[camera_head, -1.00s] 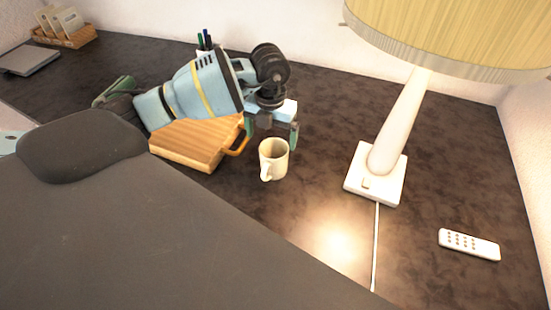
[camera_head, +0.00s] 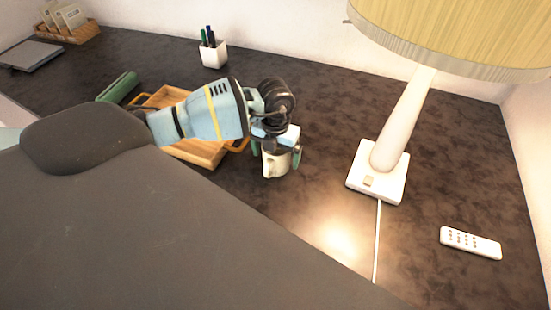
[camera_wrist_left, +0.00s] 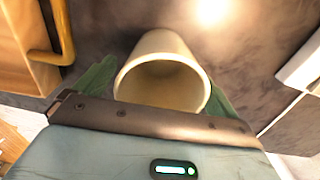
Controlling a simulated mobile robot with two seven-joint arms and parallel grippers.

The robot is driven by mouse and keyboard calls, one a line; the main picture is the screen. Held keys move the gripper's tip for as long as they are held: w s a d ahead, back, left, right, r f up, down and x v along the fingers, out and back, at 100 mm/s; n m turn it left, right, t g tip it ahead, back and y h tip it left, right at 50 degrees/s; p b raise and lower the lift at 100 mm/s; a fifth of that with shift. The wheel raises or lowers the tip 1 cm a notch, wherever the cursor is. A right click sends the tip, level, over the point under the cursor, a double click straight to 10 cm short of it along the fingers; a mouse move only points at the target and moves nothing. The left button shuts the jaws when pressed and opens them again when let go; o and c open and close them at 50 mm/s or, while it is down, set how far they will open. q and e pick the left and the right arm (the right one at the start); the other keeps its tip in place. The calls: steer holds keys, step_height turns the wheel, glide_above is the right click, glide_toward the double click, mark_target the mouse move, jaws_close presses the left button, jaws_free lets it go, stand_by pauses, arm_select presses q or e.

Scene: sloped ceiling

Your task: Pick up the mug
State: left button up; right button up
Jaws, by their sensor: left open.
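The cream mug (camera_head: 275,163) stands upright on the dark table, its upper part partly hidden by my left gripper in the head view. My left gripper (camera_head: 276,156) is open and comes down over the mug, one green finger on each side of it. In the left wrist view the mug (camera_wrist_left: 163,75) sits between the open fingers of my left gripper (camera_wrist_left: 160,85), with its empty inside showing. I cannot tell whether the fingers touch it. My right gripper is not in view.
A wooden tray (camera_head: 195,152) with handles lies just left of the mug, under my left arm. The lamp base (camera_head: 378,172) stands to the right, with its cord running forward. A white remote (camera_head: 470,242) lies at the right. A pen cup (camera_head: 214,54) stands behind.

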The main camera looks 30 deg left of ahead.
arm_select(q)
steer(key=c, duration=1.3)
steer(key=shift+o, duration=0.2)
steer(key=shift+r, duration=0.1)
steer(key=shift+w+r, duration=0.1)
steer(key=shift+r, duration=0.4)
steer(key=r, duration=0.1)
steer(key=s+r, duration=0.1)
steer(key=shift+a+r, duration=0.1)
steer(key=shift+r, duration=0.2)
steer(key=s+r, duration=0.1)
steer(key=s, duration=1.4)
steer(key=shift+a+r, duration=0.15)
steer(key=shift+a, duration=0.25)
